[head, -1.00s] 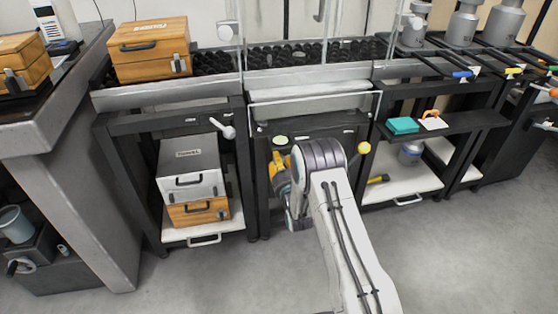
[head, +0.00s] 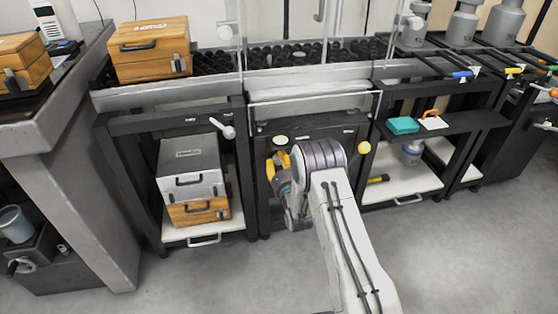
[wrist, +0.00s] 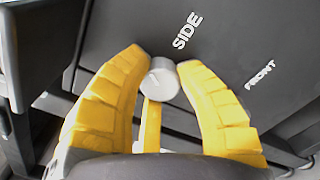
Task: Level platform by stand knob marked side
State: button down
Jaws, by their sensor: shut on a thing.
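A pale grey round knob (wrist: 160,80) sits on a dark panel below the white SIDE marking (wrist: 187,30). A FRONT marking (wrist: 260,74) is further right on the same panel. My gripper (wrist: 163,72) has its yellow fingers shut around this knob in the wrist view. In the head view my gripper (head: 283,165) is at the dark front of the middle stand (head: 320,124), and the knob is hidden there. The stand carries a pale platform (head: 310,78).
A left stand holds a grey case (head: 190,160) above a wooden case (head: 200,211). A right shelf holds a teal block (head: 403,125). Floor (head: 440,250) in front is clear.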

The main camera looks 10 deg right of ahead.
jog(key=shift+r+m, duration=0.1)
jog(key=shift+m, duration=0.4)
jog(key=c, duration=0.8)
grip_release()
jog(key=shift+s, duration=5.95)
